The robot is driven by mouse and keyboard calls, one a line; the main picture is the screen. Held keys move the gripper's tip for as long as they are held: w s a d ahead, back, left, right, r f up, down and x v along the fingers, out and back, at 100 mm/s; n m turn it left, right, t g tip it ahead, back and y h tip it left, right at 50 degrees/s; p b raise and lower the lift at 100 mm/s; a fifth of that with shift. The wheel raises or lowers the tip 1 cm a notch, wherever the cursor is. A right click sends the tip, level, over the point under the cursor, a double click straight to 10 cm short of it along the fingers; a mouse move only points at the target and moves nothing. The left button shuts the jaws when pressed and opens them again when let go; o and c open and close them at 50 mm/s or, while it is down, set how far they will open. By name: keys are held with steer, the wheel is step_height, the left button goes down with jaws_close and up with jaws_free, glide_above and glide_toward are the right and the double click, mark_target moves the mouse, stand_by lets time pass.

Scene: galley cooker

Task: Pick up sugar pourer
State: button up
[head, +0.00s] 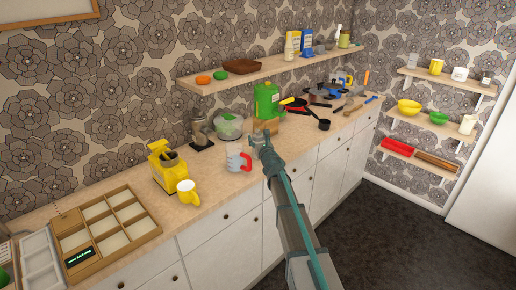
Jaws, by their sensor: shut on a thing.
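My gripper (266,151) is over the counter, near its front edge, at the middle of the head view. It is shut on a small greyish container, which I take to be the sugar pourer (256,141). The container shows just left of the fingers. The gripper and arm cover part of it, and it is too small to make out its lid or spout. I cannot tell whether it touches the counter (222,184).
A white and red mug (236,162) stands close on the left. A green canister (266,101) and a clear bowl (228,127) stand behind. Black pans (295,104) and utensils crowd the right.

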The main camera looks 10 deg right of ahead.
steer(key=shift+c, duration=1.3)
steer(key=shift+r, duration=0.15)
steer(key=shift+r+p, duration=0.4)
steer(key=shift+r, duration=0.25)
steer(key=s+r+p, duration=0.5)
steer(key=s+r, duration=0.6)
steer(key=s, duration=0.3)
steer(key=shift+d+r, duration=0.25)
steer(key=shift+d, duration=0.2)
steer(key=shift+f, duration=0.1)
